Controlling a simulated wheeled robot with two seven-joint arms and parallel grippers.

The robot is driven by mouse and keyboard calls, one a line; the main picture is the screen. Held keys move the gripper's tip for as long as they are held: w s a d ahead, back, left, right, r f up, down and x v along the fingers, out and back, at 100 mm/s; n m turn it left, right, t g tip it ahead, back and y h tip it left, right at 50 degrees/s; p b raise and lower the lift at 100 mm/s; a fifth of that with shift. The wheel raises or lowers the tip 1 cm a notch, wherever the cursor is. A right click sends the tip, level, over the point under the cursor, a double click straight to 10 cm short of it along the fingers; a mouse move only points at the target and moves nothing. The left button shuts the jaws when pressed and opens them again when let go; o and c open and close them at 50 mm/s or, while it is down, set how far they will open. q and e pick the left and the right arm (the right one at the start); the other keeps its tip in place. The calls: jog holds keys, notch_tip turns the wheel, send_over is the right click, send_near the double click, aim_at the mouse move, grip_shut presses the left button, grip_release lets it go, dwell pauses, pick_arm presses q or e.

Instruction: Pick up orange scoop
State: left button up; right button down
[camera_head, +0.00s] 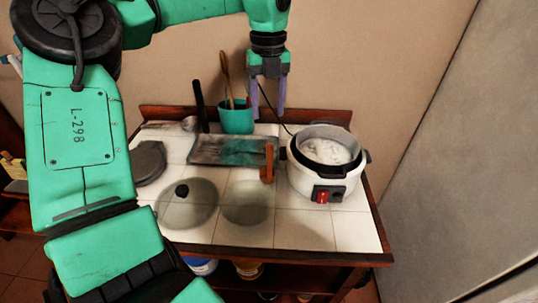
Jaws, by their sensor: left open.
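The orange scoop appears to be the small orange-brown piece (269,162) beside the right end of the dark tray, left of the rice cooker; its full shape is too small to tell. My left gripper (268,112) points down near the back of the table, to the right of the teal cup. Its two purple-grey fingers are apart, with nothing visible between them. It shows higher in the picture than the orange piece and apart from it. My right gripper is not in view.
A white rice cooker (317,180) with rice inside stands at right. A teal cup (236,119) holds wooden utensils. A dark tray (215,150), a glass lid (186,204) and a round dish (247,203) lie on the tiles. The front right tiles are clear.

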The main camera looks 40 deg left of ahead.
aim_at(269, 144)
pick_arm(q)
jog(key=f, duration=0.2)
jog(key=s+f+p, duration=0.1)
jog(key=f, duration=0.1)
jog(key=shift+d, duration=0.25)
jog(key=f+p, duration=0.1)
jog(key=f, duration=0.3)
jog(key=w+f+p, duration=0.1)
jog(key=f, duration=0.2)
jog(key=shift+p, duration=0.3)
jog(key=shift+f, duration=0.15)
grip_shut()
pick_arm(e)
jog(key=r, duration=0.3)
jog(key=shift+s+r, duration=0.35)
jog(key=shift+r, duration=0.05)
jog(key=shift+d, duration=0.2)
